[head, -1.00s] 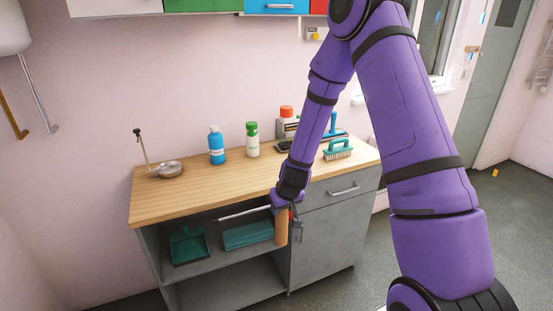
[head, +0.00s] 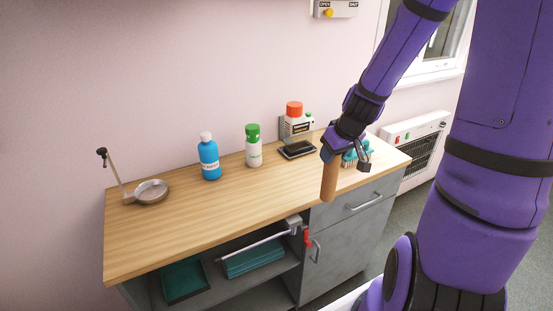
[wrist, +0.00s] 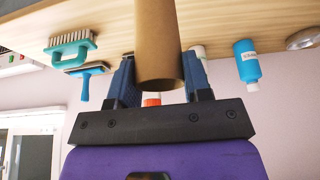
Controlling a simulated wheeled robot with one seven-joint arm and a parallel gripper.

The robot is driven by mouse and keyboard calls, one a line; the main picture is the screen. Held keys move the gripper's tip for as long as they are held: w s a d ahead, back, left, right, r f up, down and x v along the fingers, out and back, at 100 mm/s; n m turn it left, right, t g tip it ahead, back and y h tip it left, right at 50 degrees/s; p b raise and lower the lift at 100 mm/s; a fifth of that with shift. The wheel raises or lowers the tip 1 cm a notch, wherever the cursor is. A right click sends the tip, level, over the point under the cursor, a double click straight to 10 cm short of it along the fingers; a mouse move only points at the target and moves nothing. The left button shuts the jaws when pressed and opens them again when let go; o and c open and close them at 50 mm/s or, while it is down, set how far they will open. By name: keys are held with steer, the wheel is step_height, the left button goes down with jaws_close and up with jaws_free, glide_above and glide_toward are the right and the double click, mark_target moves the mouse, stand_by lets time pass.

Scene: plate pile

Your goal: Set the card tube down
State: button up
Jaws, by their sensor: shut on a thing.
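The card tube (head: 328,180) is a plain brown cylinder, held upright in my gripper (head: 345,152) near the front right of the wooden worktop. In the head view its lower end shows in front of the worktop's edge and the drawer front. I cannot tell how far it is above the top. In the wrist view the tube (wrist: 158,45) sits between the two blue fingers of my gripper (wrist: 160,82), which are shut on it. The worktop (head: 215,215) has a wide bare front area.
A metal pan (head: 152,192) is at the left. A teal brush (head: 357,155) is behind my gripper.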

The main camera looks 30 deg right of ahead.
steer(key=w+d+f, duration=0.1)
steer(key=w+f, duration=0.1)
steer(key=w, duration=0.5)
steer(key=w+d+f, duration=0.1)
steer(key=w+f, duration=0.2)
steer(key=w, duration=0.5)
steer(key=shift+w+d, duration=0.25)
steer(key=shift+d, duration=0.15)
steer(key=shift+f, duration=0.2)
steer(key=o, duration=1.1)
steer(key=shift+r, duration=0.1)
